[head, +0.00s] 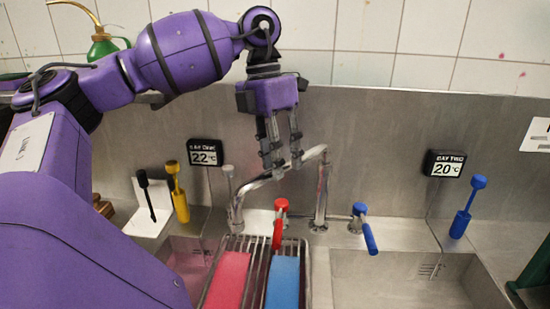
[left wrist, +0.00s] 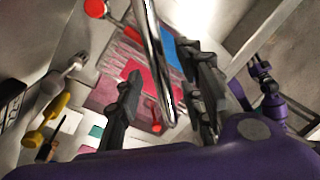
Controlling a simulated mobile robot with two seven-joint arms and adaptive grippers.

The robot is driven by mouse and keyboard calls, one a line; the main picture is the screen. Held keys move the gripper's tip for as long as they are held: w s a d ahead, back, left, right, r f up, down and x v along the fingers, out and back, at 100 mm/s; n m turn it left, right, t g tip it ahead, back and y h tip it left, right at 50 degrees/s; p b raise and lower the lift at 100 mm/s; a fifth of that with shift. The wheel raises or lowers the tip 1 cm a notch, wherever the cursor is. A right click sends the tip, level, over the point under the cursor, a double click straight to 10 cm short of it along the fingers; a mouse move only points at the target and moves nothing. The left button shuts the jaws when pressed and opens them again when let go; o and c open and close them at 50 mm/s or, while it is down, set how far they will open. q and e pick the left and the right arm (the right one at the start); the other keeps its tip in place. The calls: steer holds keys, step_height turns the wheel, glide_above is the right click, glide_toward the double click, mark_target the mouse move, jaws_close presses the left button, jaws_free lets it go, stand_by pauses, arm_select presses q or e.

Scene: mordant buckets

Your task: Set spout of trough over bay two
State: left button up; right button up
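The chrome spout (head: 258,185) runs left from an upright post (head: 322,195) behind the middle rack. Its downturned end (head: 237,218) is above the rack's left edge, beside the left basin. Bay two is the right basin (head: 400,280), under a "BAY TWO" 20°C display (head: 445,163). My left gripper (head: 279,160) points down at the spout. In the left wrist view the spout (left wrist: 155,60) passes between its two spread fingers (left wrist: 165,105), with gaps showing. Contact is unclear. A purple and black part of mine (left wrist: 268,100), perhaps the right arm, shows at the right there.
A wire rack (head: 255,245) holds a red block (head: 228,280) and a blue block (head: 283,282). Red (head: 280,220) and blue (head: 364,228) tap handles flank the post. A blue tool (head: 467,207) stands right, a yellow one (head: 178,192) left. The right basin looks empty.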

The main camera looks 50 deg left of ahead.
arm_select(q)
steer(key=shift+d+f, duration=0.1)
steer(key=shift+f, duration=0.3)
steer(key=shift+c, duration=0.5)
jaws_close()
